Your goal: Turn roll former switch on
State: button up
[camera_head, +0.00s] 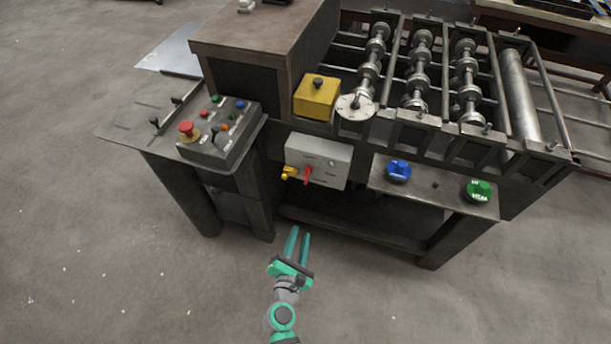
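The roll former (400,135) is a dark metal machine with several rows of silver rollers along its top. On its front is a light grey switch box (326,158) with small, unreadable labels. A red switch handle (307,175) and a yellow switch handle (289,173) sit at the box's lower left. My gripper (299,232) is teal, with two long fingers spread slightly apart and nothing between them. It is below and in front of the switch box, apart from it, with its fingers pointing up the picture toward the machine.
A grey control box (222,135) with a red mushroom button (187,128) stands at left. A blue button (398,170) and a green button (478,189) sit on the right front plate. A yellow box (317,97) is on top. The floor in front is clear.

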aim_at(305, 178)
jog(key=w+r+n+h, duration=0.1)
jog(key=w+r+n, duration=0.1)
jog(key=w, duration=0.4)
jog(key=w+d+r+n+t, duration=0.1)
jog(key=w+r, duration=0.1)
jog(key=w, duration=0.5)
jog(key=w+d+r+n+h, duration=0.1)
jog(key=w+r+n, duration=0.1)
jog(key=w, duration=0.4)
jog(key=shift+w+r+n+t+h, duration=0.1)
jog(key=shift+w+n+t+h, duration=0.2)
jog(key=shift+t, duration=0.1)
jog(key=shift+s+a, duration=0.1)
grip_shut()
